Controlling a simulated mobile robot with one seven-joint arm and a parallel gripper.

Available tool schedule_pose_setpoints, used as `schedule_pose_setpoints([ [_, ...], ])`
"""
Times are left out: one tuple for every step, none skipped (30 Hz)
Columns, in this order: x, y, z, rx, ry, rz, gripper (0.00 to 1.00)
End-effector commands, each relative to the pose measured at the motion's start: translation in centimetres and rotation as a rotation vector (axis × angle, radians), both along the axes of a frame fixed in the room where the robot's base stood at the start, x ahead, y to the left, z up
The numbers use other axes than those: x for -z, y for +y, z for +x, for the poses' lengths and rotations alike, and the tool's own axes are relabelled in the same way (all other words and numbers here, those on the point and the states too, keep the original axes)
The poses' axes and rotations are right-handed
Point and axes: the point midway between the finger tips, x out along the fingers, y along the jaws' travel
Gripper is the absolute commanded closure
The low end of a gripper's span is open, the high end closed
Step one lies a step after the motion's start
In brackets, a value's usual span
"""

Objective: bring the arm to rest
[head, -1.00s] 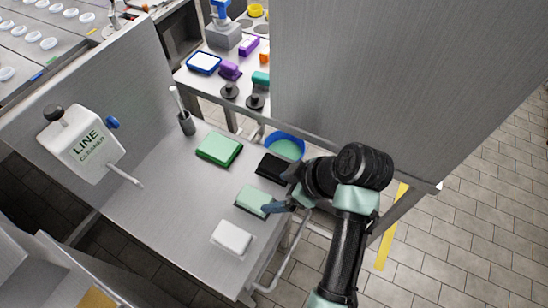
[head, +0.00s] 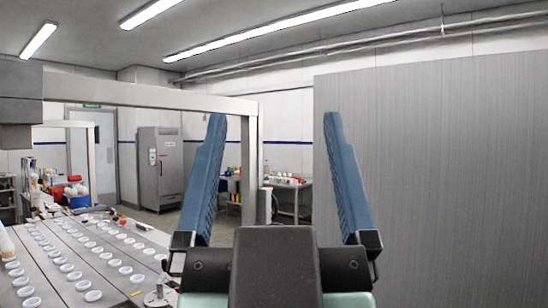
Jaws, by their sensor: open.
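My gripper (head: 275,118) stands upright in the near middle of the head view. Its two blue fingers are spread wide apart, with nothing between them. The dark gripper body shows at the bottom centre. The rest of my arm is mostly out of view.
A large grey panel (head: 430,180) fills the right side behind the gripper. At the lower left is a metal surface (head: 118,262) with rows of white cups. A steel cabinet (head: 162,168) and a table with small items (head: 292,188) stand farther back.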

Motion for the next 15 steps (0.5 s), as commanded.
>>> schedule_pose_setpoints([
  [-0.5, 0.1, -0.7, -0.006, -0.026, 0.008, 0.09],
  [-0.7, 0.1, -0.9, -0.009, -0.034, 0.011, 0.09],
  [-0.8, 0.1, -1.0, -0.010, -0.039, 0.014, 0.09],
  [-0.8, 0.1, -1.0, -0.011, -0.040, 0.015, 0.09],
  [-0.8, 0.1, -1.0, -0.011, -0.040, 0.015, 0.09],
  [-0.8, 0.1, -1.0, -0.011, -0.038, 0.015, 0.09],
  [-0.8, 0.1, -1.0, -0.010, -0.038, 0.014, 0.09],
  [-0.8, 0.1, -1.0, -0.010, -0.037, 0.014, 0.09],
  [-0.7, 0.1, -0.9, -0.011, -0.037, 0.013, 0.09],
  [-0.8, 0.1, -0.9, -0.011, -0.036, 0.013, 0.09],
  [-1.0, 0.1, -0.9, -0.010, -0.036, 0.012, 0.09],
  [-1.5, 0.1, -0.9, -0.010, -0.036, 0.012, 0.09],
  [-1.8, 0.1, -0.9, -0.010, -0.035, 0.012, 0.09],
  [-2.2, 0.1, -0.9, -0.010, -0.035, 0.012, 0.09],
  [-2.5, 0.1, -0.9, -0.010, -0.035, 0.012, 0.09],
])
